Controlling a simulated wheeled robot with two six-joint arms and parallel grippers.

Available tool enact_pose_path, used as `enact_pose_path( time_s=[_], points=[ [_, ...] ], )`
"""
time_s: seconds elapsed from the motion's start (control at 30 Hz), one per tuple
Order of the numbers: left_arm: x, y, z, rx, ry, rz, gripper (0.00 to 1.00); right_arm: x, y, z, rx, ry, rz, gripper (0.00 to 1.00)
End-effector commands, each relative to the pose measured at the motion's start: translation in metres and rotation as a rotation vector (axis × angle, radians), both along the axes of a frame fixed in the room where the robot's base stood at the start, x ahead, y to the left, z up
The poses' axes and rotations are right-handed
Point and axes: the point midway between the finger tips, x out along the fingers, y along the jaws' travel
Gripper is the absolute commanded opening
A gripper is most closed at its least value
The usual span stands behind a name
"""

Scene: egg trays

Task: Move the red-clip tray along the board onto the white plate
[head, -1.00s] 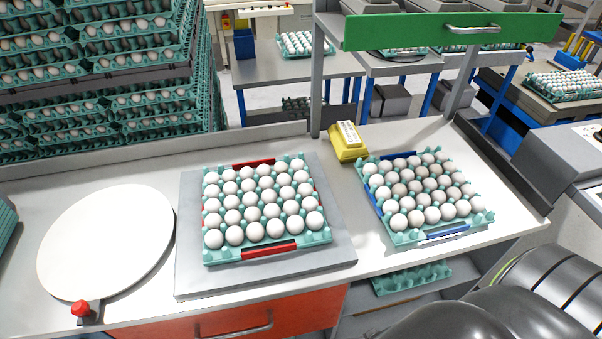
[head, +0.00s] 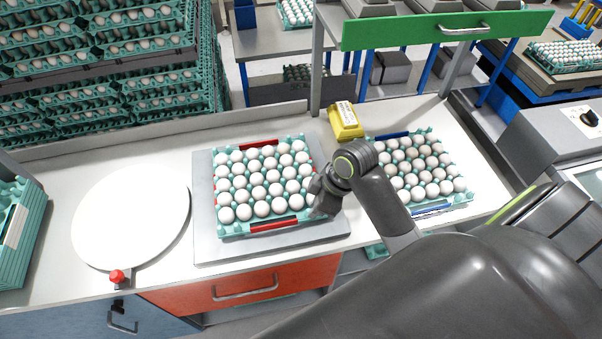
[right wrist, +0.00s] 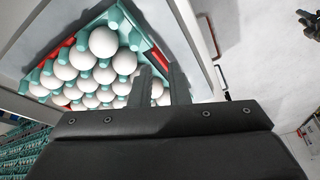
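The red-clip tray (head: 239,233) is teal, full of white eggs, with red clips on its sides. It lies on the grey board (head: 203,247), right of the round white plate (head: 131,221). My right gripper (head: 318,200) is at the tray's right side near the front corner. In the right wrist view the tray (right wrist: 125,20) shows with my right gripper's fingers (right wrist: 160,84) at its edge. They stand apart with an egg visible between them; contact is unclear. A dark claw-like shape (right wrist: 308,20) at that view's corner may be my left gripper.
A blue-clip egg tray (head: 456,203) and a yellow box (head: 346,121) stand to the right. A red knob (head: 117,276) sits at the plate's front. Stacked trays (head: 15,262) stand at far left. Bare bench shows between plate and board.

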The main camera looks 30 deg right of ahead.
Motion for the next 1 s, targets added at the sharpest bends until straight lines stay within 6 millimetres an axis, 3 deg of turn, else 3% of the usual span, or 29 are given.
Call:
enact_pose_path(
  time_s=[0.03, 0.1, 0.33, 0.77, 1.0],
  points=[
    [0.0, 0.0, 0.005, 0.0, 0.0, 0.0, 0.36, 0.014, 0.005, 0.021, 0.007, -0.019, 0.099, 0.15],
    [0.0, 0.0, 0.007, 0.0, 0.0, 0.0, 0.36, 0.024, 0.011, 0.039, 0.016, -0.03, 0.22, 0.15],
    [0.0, 0.0, 0.01, 0.0, 0.0, 0.0, 0.36, 0.037, 0.02, 0.068, 0.028, -0.053, 0.423, 0.15],
    [0.001, 0.0, 0.01, 0.0, -0.001, 0.0, 0.36, 0.037, 0.022, 0.066, 0.031, -0.053, 0.432, 0.15],
    [0.001, 0.0, 0.015, 0.0, -0.002, 0.0, 0.36, 0.04, 0.035, 0.036, 0.036, -0.049, 0.43, 0.15]
  ],
)
